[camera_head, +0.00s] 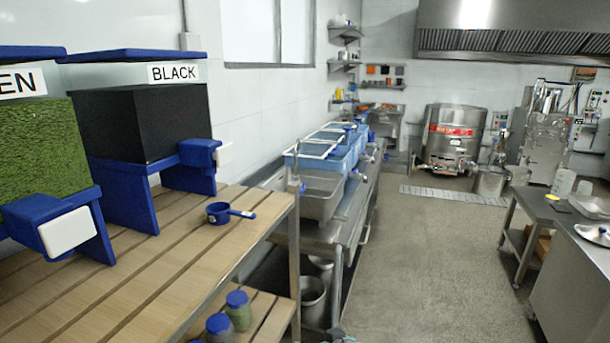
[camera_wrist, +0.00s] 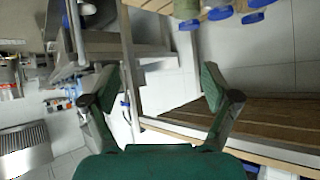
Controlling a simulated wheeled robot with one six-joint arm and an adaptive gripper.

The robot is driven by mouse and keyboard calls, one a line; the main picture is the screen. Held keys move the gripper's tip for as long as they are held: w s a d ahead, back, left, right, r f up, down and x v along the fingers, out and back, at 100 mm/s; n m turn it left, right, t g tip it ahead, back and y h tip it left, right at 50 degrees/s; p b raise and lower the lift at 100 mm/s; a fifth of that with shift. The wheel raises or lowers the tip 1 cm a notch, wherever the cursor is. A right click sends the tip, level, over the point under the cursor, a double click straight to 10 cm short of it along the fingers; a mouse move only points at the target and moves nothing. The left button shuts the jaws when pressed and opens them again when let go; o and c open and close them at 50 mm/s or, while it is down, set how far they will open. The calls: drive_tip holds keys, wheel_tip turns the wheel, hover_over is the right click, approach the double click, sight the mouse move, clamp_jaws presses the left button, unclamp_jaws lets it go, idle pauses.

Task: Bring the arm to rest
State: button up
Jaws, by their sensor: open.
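My gripper (camera_wrist: 155,88) shows in the wrist view with its two green-padded fingers spread wide and nothing between them. The view looks upside down, with the slatted wooden shelf rack (camera_wrist: 265,115) to the right and metal fixtures to the left. The fingers look clear of the rack, though the exact gap is hard to judge. In the head view my arm is almost wholly out of sight; only a small greenish bit shows at the bottom edge, which may be part of it.
The wooden rack (camera_head: 165,260) at left holds a dispenser labelled BLACK (camera_head: 145,120), a green-filled dispenser (camera_head: 40,150) and a blue scoop (camera_head: 228,212). Blue-lidded jars (camera_head: 238,312) stand on its lower shelf. Sinks (camera_head: 318,195) line the wall. The floor (camera_head: 430,260) is clear before the metal table (camera_head: 575,240).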

drive_tip(key=s+d+f+m+t+h, duration=0.1)
drive_tip(key=s+d+f, duration=0.35)
drive_tip(key=s, duration=0.35)
drive_tip(key=s+d+f+m+t+h, duration=0.1)
drive_tip(key=s+d+f, duration=0.2)
drive_tip(key=s+f, duration=0.35)
drive_tip(key=s+d+f+m+t+h, duration=0.1)
drive_tip(key=s+d+f, duration=0.2)
drive_tip(key=s, duration=0.7)
drive_tip(key=s+d+r, duration=0.1)
drive_tip(key=s+r, duration=0.3)
drive_tip(key=s, duration=0.4)
drive_tip(key=s+d+r+m+t+h, duration=0.1)
drive_tip(key=s+r, duration=0.3)
drive_tip(key=s, duration=0.5)
drive_tip(key=s+d+r+t+h, duration=0.1)
drive_tip(key=s+d+r, duration=0.2)
drive_tip(key=s, duration=0.6)
drive_tip(key=shift+s+r, duration=0.15)
drive_tip(key=shift+r, duration=0.4)
